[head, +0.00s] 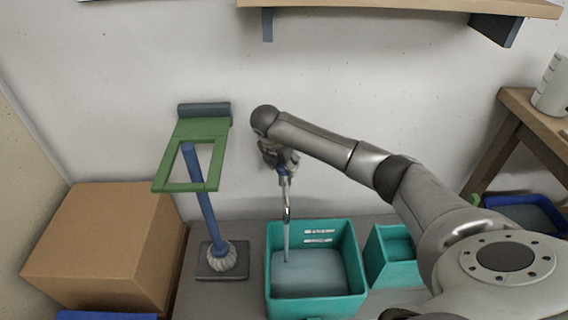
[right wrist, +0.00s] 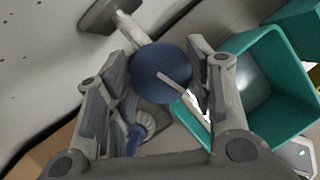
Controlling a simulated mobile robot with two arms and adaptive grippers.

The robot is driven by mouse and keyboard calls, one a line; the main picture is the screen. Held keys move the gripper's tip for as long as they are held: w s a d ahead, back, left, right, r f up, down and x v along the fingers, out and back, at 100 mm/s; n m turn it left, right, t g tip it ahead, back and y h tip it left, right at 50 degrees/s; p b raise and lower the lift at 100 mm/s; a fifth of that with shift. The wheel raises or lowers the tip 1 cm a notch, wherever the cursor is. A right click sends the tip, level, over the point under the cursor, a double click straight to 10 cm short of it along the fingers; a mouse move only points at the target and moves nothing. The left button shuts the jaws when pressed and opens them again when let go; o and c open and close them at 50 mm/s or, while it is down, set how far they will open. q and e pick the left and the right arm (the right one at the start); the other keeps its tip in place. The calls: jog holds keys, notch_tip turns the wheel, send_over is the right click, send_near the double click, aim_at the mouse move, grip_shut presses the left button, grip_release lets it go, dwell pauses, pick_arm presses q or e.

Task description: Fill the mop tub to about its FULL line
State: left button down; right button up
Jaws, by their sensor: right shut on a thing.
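The teal mop tub (head: 316,307) stands on the floor below the tap, with two pale label strips (head: 319,232) on its inner back wall; the upper appears to read FULL. Greyish water (head: 308,274) covers its bottom, its surface just below the lower strip. The tub also shows in the right wrist view (right wrist: 258,100). A thin stream runs from the tap spout (head: 287,206) into the tub. My right gripper (head: 280,170) is shut on the round blue tap knob (right wrist: 160,72), which sits between its fingers. My left gripper is out of view.
A mop with a blue handle (head: 205,215) stands left of the tub, by a green wall bracket (head: 198,130). A cardboard box (head: 100,235) is farther left. A smaller teal container (head: 392,272) adjoins the tub's right. A wooden shelf (head: 400,7) hangs above.

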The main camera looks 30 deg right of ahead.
jog(key=o, duration=1)
jog(key=v, duration=1.2)
jog(key=shift+s+a, duration=0.1)
